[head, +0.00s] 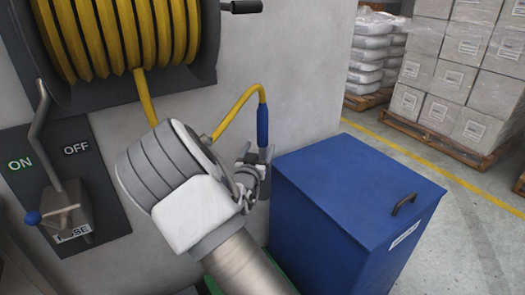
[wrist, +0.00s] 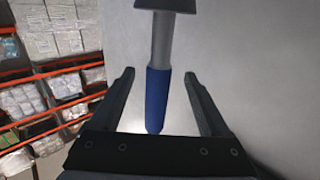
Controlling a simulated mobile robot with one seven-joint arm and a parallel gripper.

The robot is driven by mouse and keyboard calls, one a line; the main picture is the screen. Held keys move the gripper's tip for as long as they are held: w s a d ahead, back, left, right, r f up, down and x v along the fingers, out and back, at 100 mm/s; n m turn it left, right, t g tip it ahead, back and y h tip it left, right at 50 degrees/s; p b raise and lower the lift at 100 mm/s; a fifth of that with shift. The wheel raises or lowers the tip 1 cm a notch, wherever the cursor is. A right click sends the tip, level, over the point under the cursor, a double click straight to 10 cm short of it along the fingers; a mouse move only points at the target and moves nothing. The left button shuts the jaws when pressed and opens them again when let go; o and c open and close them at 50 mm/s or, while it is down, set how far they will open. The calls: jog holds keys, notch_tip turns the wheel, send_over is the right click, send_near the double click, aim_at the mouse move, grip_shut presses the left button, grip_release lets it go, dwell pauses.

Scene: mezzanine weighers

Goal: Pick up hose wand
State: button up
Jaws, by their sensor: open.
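The hose wand (head: 262,125) has a blue grip and hangs beside the wall at the end of the yellow hose (head: 245,100). In the wrist view the wand (wrist: 157,95) shows its blue grip, a grey tube and a dark end piece at the top edge. My gripper (wrist: 158,80) is open, with one finger on each side of the wand and visible gaps to both. In the head view my gripper (head: 258,158) is at the lower part of the blue grip, partly hidden by my wrist. I cannot tell how deep the wand lies between the fingers.
The hose reel (head: 130,40) is on the wall at upper left. A lever marked ON and OFF (head: 62,195) is below it. A blue bin (head: 350,195) with a lid stands close to the right of my gripper. Pallets of boxes (head: 460,75) stand farther back.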

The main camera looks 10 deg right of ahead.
aim_at(261, 146)
jog(key=shift+b+x, duration=0.3)
jog(key=shift+x, duration=1.65)
jog(key=shift+f, duration=0.1)
grip_shut()
